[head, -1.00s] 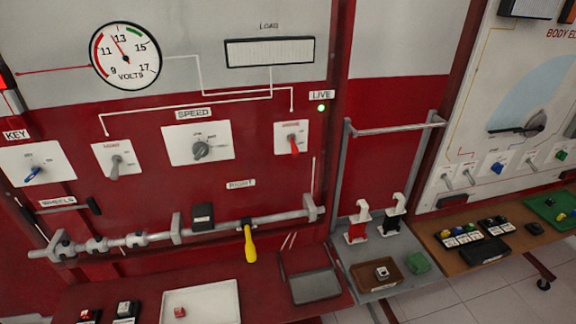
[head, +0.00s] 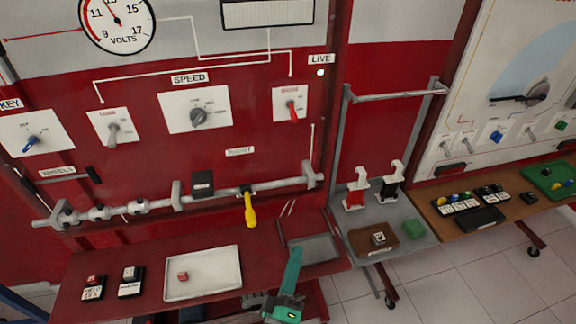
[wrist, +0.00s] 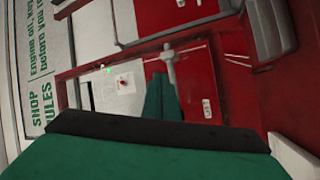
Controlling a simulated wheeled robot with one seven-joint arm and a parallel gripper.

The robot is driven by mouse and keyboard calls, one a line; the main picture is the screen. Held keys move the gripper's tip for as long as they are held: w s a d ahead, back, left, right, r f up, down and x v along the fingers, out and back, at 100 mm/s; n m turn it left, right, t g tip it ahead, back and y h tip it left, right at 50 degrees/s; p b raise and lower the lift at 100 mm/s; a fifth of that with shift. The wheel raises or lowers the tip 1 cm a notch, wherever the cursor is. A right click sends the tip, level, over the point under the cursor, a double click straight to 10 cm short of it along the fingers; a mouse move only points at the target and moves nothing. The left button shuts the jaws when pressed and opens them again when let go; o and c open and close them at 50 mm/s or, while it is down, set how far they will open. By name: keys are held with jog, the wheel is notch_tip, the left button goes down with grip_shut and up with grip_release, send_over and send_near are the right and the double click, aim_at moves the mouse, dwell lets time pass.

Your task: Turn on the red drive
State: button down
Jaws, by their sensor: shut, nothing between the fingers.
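The red drive switch (head: 292,109) is a red lever on a white plate, right of the speed knob on the red panel; its lever points down. Its small label is blurred. A lit green lamp marked LIVE (head: 320,72) is above and right of it. My gripper (head: 295,252) is green and shut, low in the head view, well below and apart from the switch, with nothing in it. In the wrist view its green fingers (wrist: 164,100) point toward the panel, where a white plate with a small red part (wrist: 124,82) shows beside a tiny green light.
A grey rail (head: 150,205) with a yellow handle (head: 250,208) crosses the panel below the switches. A shelf below holds a white tray (head: 235,285) and small labelled blocks. A grey tray (head: 312,247) is behind my gripper. A cart with red and black clamps stands right.

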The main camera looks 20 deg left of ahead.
jog(key=w+a+r+n+y, duration=0.3)
jog(key=w+a+r+n, duration=0.1)
jog(key=w+r+n, duration=0.2)
jog(key=w+a+r+n+t+y, duration=0.1)
jog(key=w+a+r+n+y, duration=0.3)
jog(key=r+n, duration=0.4)
jog(key=w+a+n, duration=0.1)
jog(key=w+n, duration=0.1)
jog(key=n, duration=0.1)
jog(key=shift+a+r, duration=0.15)
jog(key=shift+a, duration=0.15)
jog(key=shift+w+d, duration=0.1)
jog(key=shift+w, duration=0.1)
